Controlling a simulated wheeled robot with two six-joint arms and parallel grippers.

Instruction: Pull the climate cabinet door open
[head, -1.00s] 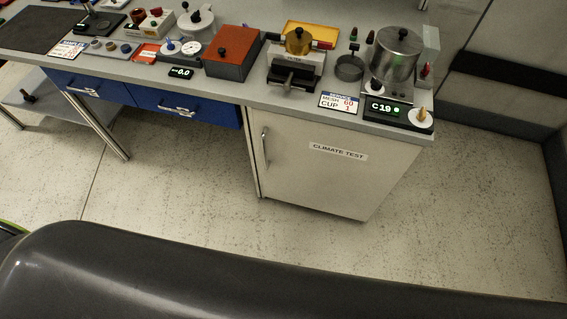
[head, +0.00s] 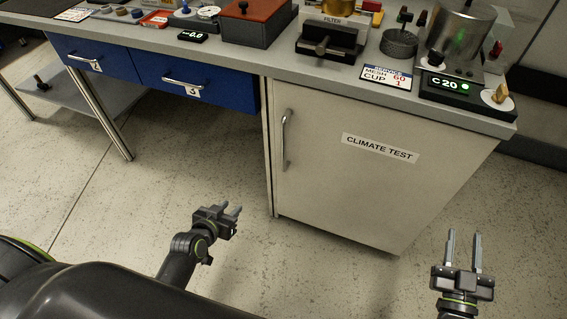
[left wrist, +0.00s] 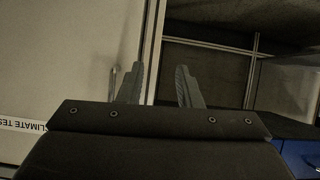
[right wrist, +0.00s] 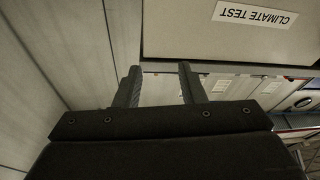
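The climate cabinet door (head: 350,190) is a pale panel under the bench with a "CLIMATE TEST" label (head: 380,148); it is shut. Its vertical metal handle (head: 285,140) is near the door's left edge. My left gripper (head: 232,213) is open and empty, in front of and below the handle, apart from it. In the left wrist view, the handle (left wrist: 113,80) shows just beside one finger of the left gripper (left wrist: 157,85). My right gripper (head: 464,238) is open and empty, to the right of the door in the head view. It also shows open in the right wrist view (right wrist: 158,85).
Two blue drawers (head: 185,84) with handles are left of the cabinet. The bench top (head: 330,75) carries instruments, including a metal pot (head: 460,38) and a green display (head: 443,84). The floor (head: 120,215) before the cabinet is clear.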

